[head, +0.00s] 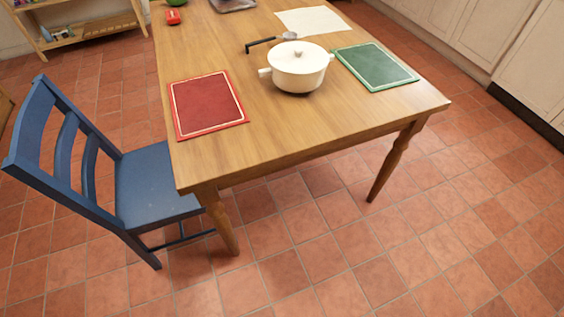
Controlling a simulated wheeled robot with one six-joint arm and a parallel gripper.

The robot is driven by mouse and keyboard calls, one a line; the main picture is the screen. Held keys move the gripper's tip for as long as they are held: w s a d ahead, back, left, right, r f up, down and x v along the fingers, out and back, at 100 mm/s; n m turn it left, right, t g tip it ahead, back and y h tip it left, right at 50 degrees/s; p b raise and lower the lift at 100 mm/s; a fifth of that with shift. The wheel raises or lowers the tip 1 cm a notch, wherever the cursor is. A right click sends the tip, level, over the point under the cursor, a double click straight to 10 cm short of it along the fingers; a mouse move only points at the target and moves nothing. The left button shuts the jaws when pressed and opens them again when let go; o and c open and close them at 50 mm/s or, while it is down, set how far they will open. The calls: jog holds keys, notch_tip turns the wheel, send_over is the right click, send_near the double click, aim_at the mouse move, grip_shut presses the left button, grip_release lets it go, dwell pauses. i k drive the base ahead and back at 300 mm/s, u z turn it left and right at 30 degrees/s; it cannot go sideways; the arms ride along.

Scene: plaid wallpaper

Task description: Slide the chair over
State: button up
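A blue wooden chair (145,187) stands on the tiled floor at the left of the head view. Its slatted backrest is at the far left, and its seat faces right, toward the table. The seat's right edge reaches close to the left side of the wooden table (270,160), and part of it is hidden behind the table corner and leg. I cannot tell whether chair and table touch. My gripper is not in view.
On the table are a red mat (207,104), a white lidded pot (298,68), a green mat (375,66), a dark-handled ladle (268,41) and a pale sheet (312,20). A shelf (85,30) is at upper left, cabinets (520,50) at right. The front floor is clear.

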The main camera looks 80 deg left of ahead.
aim_at(147, 199)
jog(key=i, duration=1.35)
jog(key=u, duration=2.9)
